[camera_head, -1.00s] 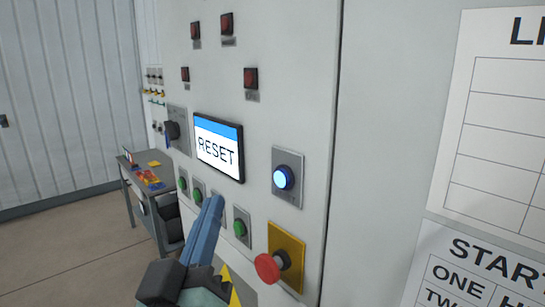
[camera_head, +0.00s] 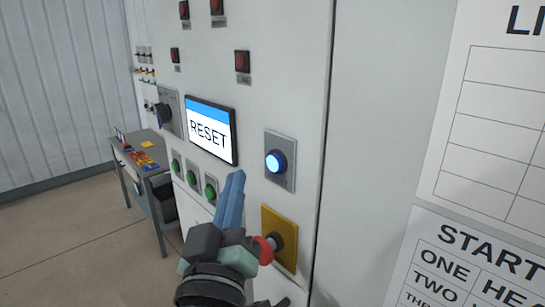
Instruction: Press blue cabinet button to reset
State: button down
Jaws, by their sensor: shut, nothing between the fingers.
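The blue cabinet button (camera_head: 276,162) is lit and sits on a grey plate on the white cabinet front. A screen (camera_head: 209,130) to its left reads RESET. My gripper (camera_head: 236,178) has blue fingers, shut and empty, pointing up at the lower left of the blue button. The fingertips show apart from the button in the picture; their depth gap to the panel is hard to tell.
A red mushroom button (camera_head: 266,250) on a yellow plate (camera_head: 289,238) lies below the blue button, partly behind my gripper. Green buttons (camera_head: 193,178) line the panel to the left. A grey table (camera_head: 157,184) stands further left. Paper charts (camera_head: 497,120) hang at right.

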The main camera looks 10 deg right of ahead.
aim_at(267, 159)
jog(key=shift+w+d, duration=0.6)
jog(key=shift+d, duration=0.2)
jog(key=shift+w+d, duration=0.55)
jog(key=shift+d, duration=0.2)
dwell(0.9)
jog(key=shift+w+d+p, duration=0.25)
jog(key=shift+d+p, duration=0.05)
jog(key=shift+w+d, duration=0.25)
jog(key=shift+d, duration=0.15)
dwell(0.7)
jog(key=shift+a, duration=0.1)
jog(key=shift+s+a, duration=0.5)
jog(key=shift+a, duration=0.05)
jog(key=shift+a, duration=0.1)
